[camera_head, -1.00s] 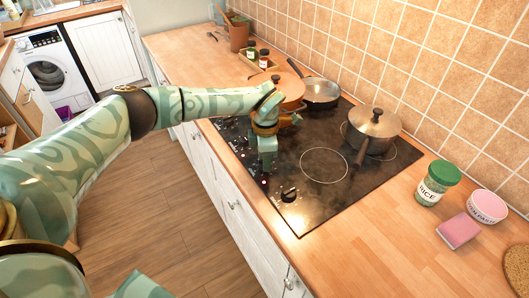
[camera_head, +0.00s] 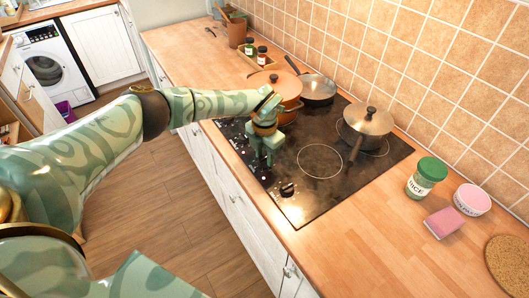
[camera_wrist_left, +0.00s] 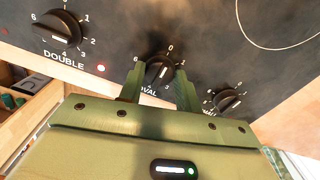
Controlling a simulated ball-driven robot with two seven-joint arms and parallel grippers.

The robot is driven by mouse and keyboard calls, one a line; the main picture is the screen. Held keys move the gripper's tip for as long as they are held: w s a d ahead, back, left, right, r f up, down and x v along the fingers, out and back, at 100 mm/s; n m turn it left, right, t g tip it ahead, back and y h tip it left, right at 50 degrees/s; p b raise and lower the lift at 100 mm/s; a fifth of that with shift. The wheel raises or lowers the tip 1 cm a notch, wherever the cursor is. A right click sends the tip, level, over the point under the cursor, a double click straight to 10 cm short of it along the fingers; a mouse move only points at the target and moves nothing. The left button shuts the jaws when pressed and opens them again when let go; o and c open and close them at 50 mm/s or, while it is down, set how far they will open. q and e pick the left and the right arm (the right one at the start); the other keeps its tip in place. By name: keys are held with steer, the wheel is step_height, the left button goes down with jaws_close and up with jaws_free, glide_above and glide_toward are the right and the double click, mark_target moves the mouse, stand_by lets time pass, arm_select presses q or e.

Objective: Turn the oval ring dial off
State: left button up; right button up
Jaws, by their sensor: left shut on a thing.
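The oval ring dial (camera_wrist_left: 158,71) is a black round knob with a white pointer mark and white numbers around it; its label is partly hidden by my gripper. In the left wrist view my left gripper (camera_wrist_left: 160,82) has one finger on each side of this dial and is shut on it. The pointer's exact setting is hard to read. In the head view my left gripper (camera_head: 267,160) points down at the front left part of the black cooktop (camera_head: 318,188), and the dial there is hidden by the fingers. My right gripper is not in view.
The DOUBLE dial (camera_wrist_left: 61,33) is left of the gripper, with a lit red lamp (camera_wrist_left: 101,68) beside it. Another dial (camera_wrist_left: 227,100) sits close on the right. An orange pot (camera_head: 279,84) stands behind the gripper; a lidded pan (camera_head: 367,124) stands farther right.

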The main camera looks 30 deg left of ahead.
mark_target(265, 157)
arm_select(q)
steer(key=shift+w+r, duration=0.1)
steer(key=shift+r, duration=0.05)
stand_by(0.3)
steer(key=o, duration=1)
steer(key=shift+c, duration=0.2)
step_height(265, 157, up, 16)
steer(key=p, duration=0.2)
